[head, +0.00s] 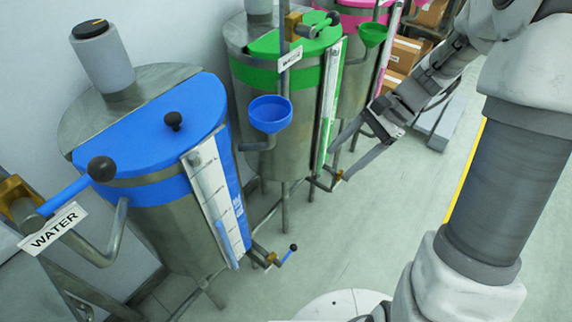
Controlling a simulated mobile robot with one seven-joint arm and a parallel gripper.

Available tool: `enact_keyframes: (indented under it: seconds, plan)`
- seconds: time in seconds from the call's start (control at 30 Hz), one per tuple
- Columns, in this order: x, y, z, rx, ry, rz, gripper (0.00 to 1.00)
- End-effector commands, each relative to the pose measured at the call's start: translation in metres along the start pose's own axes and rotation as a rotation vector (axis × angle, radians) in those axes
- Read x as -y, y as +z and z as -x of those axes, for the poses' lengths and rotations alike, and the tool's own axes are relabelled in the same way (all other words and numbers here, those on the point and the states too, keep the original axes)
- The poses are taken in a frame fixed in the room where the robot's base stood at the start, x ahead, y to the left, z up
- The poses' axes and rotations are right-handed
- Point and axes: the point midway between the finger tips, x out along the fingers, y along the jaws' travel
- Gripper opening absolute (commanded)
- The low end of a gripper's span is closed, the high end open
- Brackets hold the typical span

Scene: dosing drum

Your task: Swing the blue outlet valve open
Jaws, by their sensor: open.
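The blue outlet valve (271,259) is low on the front of the blue-lidded drum (182,225). It has a brass body and a short blue lever (286,253) with a dark knob, angled up and to the right. My gripper (339,161) is open, with its two fingers pointing down and left. In the picture it is above and right of the blue valve, apart from it, and overlaps the area of the green drum's outlet. I cannot tell whether a finger touches the green drum's fittings.
A blue inlet lever (65,196) with a WATER label (52,228) is at the left. A blue funnel (270,112) sits beside the drum. The green drum (275,105) and a pink-lidded one (358,18) stand behind.

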Motion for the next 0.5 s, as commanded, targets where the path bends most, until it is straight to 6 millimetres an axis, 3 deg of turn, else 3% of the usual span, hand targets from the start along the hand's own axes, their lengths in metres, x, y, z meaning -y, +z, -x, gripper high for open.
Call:
enact_keyframes:
  seconds: [0.03,0.27,0.5]
  plan:
    - [-0.001,-0.025,-0.024,0.049,-0.01,-0.068,0.69]
    - [0.0,-0.102,-0.092,0.256,-0.072,-0.351,0.69]
    - [-0.012,-0.184,-0.172,0.471,-0.137,-0.641,0.69]
